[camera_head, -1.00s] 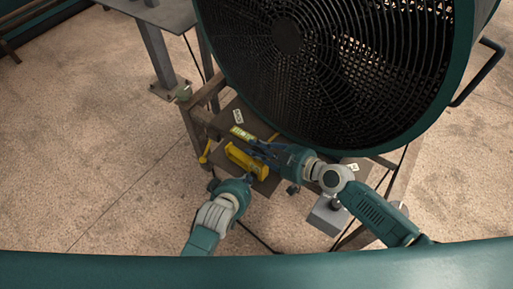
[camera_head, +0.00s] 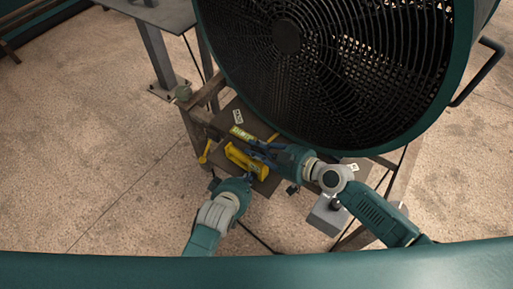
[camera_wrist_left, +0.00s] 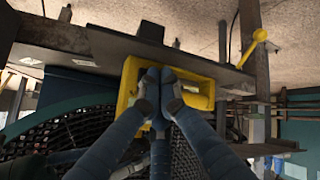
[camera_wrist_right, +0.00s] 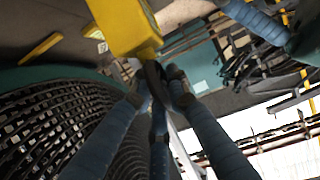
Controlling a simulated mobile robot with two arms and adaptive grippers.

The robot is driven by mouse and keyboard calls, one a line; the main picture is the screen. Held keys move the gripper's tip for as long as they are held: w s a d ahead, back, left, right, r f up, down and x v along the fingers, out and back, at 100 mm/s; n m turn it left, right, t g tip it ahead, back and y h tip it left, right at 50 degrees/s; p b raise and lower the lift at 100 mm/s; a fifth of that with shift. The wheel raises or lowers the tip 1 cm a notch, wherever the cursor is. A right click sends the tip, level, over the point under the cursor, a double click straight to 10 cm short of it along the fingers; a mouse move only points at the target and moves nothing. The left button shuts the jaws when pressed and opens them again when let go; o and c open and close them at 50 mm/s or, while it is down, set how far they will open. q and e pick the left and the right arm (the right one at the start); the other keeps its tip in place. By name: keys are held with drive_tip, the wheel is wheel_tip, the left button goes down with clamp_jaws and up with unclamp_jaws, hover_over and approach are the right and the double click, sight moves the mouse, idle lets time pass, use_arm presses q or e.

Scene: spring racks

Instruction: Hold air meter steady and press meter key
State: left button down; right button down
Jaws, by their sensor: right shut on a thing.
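The yellow air meter (camera_head: 236,154) lies on a dark shelf (camera_head: 262,187) below the big fan. My right gripper (camera_head: 255,150) comes in from the right and is shut on the meter's upper right part. In the right wrist view the meter's yellow body (camera_wrist_right: 125,28) is right at the fingertips. My left gripper (camera_head: 249,178) is at the meter's near side with its fingers together. In the left wrist view its fingertips (camera_wrist_left: 163,76) overlap the yellow frame (camera_wrist_left: 204,96); whether they touch it I cannot tell. The meter key is not clearly visible, partly hidden by fingers.
A large green-rimmed fan (camera_head: 330,60) stands just behind the meter. A yellow-green strip (camera_head: 240,133) and a small white label (camera_head: 238,116) are on the shelf. A yellow-knobbed lever (camera_head: 203,158) sticks out at left. A grey box (camera_head: 328,215) sits at lower right.

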use_arm(q)
drive_tip(key=shift+s+a, duration=0.1)
drive_tip(key=shift+s, duration=0.1)
drive_tip(key=s+a, duration=0.4)
drive_tip(key=shift+s, duration=0.35)
drive_tip(key=shift+d, duration=0.1)
idle(0.5)
use_arm(e)
drive_tip(key=c, duration=1.6)
unclamp_jaws()
drive_tip(key=v, duration=1.2)
drive_tip(key=shift+r, duration=0.15)
